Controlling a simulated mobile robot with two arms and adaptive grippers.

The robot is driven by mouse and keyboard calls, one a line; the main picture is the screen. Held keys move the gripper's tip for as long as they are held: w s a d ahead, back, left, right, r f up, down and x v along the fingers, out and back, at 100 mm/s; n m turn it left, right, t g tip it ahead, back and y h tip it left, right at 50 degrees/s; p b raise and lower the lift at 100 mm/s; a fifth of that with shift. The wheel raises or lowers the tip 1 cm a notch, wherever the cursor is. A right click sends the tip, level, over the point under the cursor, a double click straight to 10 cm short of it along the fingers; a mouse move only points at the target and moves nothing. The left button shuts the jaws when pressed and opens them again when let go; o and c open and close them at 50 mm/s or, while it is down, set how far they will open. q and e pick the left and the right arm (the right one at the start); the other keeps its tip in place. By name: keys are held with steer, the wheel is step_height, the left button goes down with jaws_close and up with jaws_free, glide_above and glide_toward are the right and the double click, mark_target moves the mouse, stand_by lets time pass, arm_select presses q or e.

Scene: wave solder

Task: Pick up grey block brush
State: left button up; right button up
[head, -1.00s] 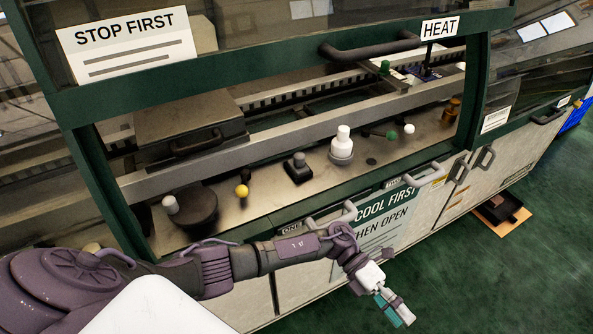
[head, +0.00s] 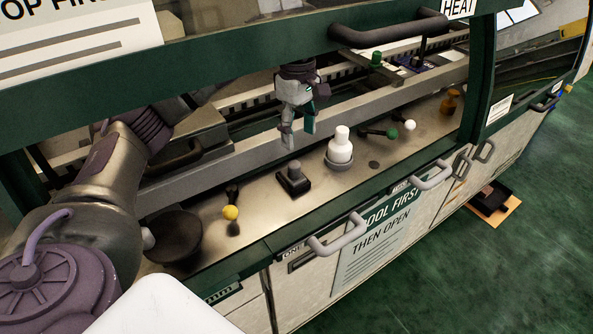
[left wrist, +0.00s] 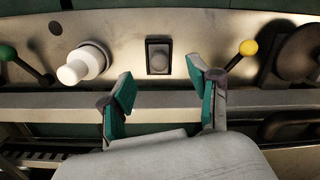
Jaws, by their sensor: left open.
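The grey block brush (head: 294,182) is a dark block with a grey knob on top. It stands upright on the metal ledge, between the yellow ball-ended tool and the white bottle. My left gripper (head: 299,136) is open and empty, pointing down above the ledge, behind the brush and apart from it. In the left wrist view the brush (left wrist: 158,56) lies beyond the gap between the open teal-padded fingers (left wrist: 161,82). My right gripper is not in view.
A white bottle (head: 340,146) stands right of the brush, with green-ended (head: 391,133) and white-ended tools further right. A yellow-ended tool (head: 230,213) and a dark round pot (head: 175,237) stand left. A grey rail (head: 245,154) runs behind; a dark handle bar (head: 388,31) is above.

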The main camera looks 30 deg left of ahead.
mark_target(293, 162)
arm_select(q)
steer(key=shift+y, duration=0.3)
steer(key=f, duration=0.2)
steer(key=a+f, duration=0.1)
steer(key=f, duration=0.2)
steer(key=shift+a+f, duration=0.3)
steer(key=shift+f, duration=0.1)
steer(key=shift+w+f, duration=0.1)
steer(key=shift+f, duration=0.75)
steer(key=f, duration=0.1)
steer(key=f+p, duration=0.1)
steer(key=f, duration=0.2)
steer(key=shift+w+a+f, duration=0.1)
steer(key=shift+w+a, duration=0.05)
steer(key=shift+w, duration=0.1)
steer(key=shift+c, duration=0.5)
jaws_close()
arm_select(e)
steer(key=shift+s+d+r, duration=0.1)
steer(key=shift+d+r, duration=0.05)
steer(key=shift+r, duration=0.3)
